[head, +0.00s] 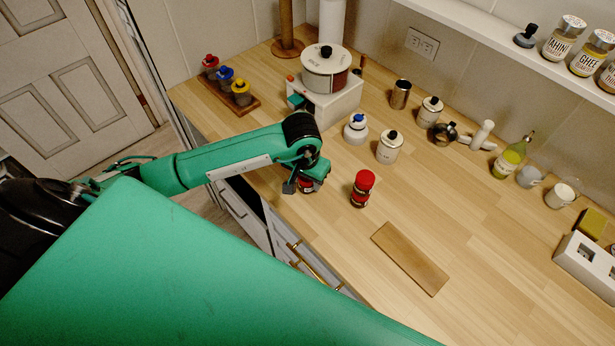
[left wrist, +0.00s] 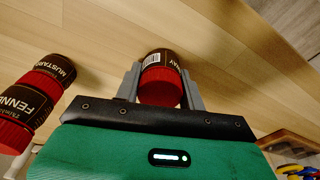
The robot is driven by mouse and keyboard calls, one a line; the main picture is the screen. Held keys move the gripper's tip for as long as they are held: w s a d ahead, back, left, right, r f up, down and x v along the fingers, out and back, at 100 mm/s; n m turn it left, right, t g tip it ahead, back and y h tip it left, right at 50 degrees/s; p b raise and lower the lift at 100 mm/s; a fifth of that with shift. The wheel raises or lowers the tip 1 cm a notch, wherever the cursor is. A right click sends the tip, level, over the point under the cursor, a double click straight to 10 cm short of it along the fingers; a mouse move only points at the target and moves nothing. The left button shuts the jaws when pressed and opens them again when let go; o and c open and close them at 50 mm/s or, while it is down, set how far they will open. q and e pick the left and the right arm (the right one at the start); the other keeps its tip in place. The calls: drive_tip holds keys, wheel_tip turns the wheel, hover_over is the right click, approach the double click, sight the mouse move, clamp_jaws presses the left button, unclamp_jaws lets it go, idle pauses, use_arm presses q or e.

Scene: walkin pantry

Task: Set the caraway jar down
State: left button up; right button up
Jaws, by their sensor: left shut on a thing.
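The caraway jar, dark-labelled with a red lid, shows in the left wrist view (left wrist: 160,78) between the two grey fingers of my left gripper (left wrist: 160,85). In the head view my left gripper (head: 306,184) is over the counter near its front edge, with only a bit of the jar visible under it. The gripper is shut on the jar. I cannot tell whether the jar touches the wooden counter (head: 330,235). My right gripper is not in view.
A fennel jar (left wrist: 22,108) stands stacked on a mustard jar (left wrist: 57,68), just right of my gripper in the head view (head: 362,188). A wooden board (head: 410,258) lies farther right. White canisters (head: 389,147) stand behind. Bare counter lies between the stack and the board.

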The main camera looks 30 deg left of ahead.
sight(304, 179)
use_arm(q)
drive_tip(key=shift+f, duration=0.2)
drive_tip(key=o, duration=1)
drive_tip(key=shift+c, duration=0.2)
drive_tip(key=shift+r, duration=0.1)
drive_tip(key=shift+r, duration=0.35)
drive_tip(key=r+b, duration=0.1)
drive_tip(key=r, duration=0.2)
drive_tip(key=r+b, duration=0.1)
drive_tip(key=r, duration=0.2)
drive_tip(key=s+r+b, duration=0.1)
drive_tip(key=r, duration=0.2)
drive_tip(key=shift+r+b, duration=0.4)
drive_tip(key=shift+s+r, duration=0.15)
drive_tip(key=shift+r, duration=0.7)
